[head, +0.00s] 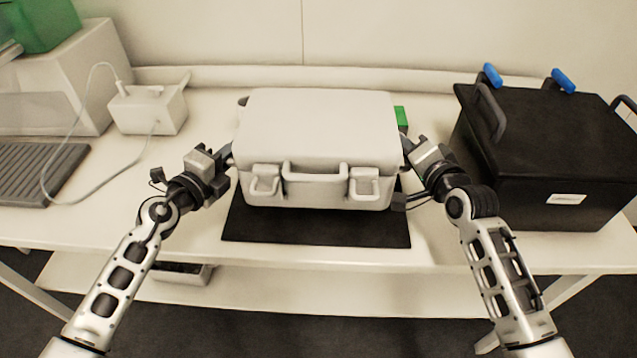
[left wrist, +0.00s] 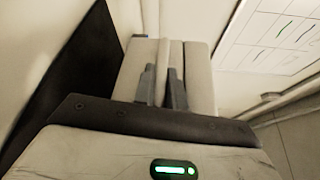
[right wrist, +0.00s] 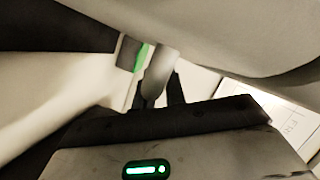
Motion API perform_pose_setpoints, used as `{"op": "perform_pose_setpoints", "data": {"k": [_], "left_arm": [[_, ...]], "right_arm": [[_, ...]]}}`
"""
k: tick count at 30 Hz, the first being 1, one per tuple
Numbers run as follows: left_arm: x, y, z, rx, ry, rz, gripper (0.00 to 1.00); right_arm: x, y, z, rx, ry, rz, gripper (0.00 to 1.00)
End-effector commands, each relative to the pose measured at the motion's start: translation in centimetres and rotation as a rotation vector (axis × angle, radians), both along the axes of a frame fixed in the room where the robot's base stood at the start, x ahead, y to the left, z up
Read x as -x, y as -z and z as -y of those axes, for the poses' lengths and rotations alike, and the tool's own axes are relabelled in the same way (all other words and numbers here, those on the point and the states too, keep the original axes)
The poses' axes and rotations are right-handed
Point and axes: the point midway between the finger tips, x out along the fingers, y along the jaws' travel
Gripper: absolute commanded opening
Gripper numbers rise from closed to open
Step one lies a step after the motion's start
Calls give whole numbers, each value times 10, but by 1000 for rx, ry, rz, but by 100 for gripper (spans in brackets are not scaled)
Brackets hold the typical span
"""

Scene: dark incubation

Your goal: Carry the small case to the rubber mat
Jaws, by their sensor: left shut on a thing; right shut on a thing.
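The small case (head: 318,125) is pale with a front handle and two latches, and it is level in the middle of the head view. It is over the rear part of the black rubber mat (head: 315,232); whether its underside touches the mat cannot be told. My left gripper (head: 229,158) is shut on the case's left side handle, which shows between the fingers in the left wrist view (left wrist: 162,75). My right gripper (head: 408,150) is shut on the right side handle, seen in the right wrist view (right wrist: 158,75).
A black box (head: 545,150) with dark handles and blue clips stands close on the right. A small white device (head: 150,108) with a cable and a grey ridged pad (head: 38,172) are at left. A green block (head: 401,117) shows behind the case. The table's front edge is near the mat.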

Motion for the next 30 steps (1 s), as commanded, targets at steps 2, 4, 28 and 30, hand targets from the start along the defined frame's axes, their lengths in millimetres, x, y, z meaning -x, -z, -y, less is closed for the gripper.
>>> {"op": "perform_pose_setpoints", "data": {"k": [2,4,28,30], "left_arm": [[-1,-3,-3,-1,-7,7,0],[-1,-3,-3,-1,-7,7,0],[-1,38,-3,-2,-7,7,0],[-1,42,-3,-2,-7,7,0]], "right_arm": [[-1,-3,3,1,6,6,0],[-1,-2,3,1,6,6,0],[-1,38,3,1,5,6,0],[-1,42,3,1,5,6,0]]}}
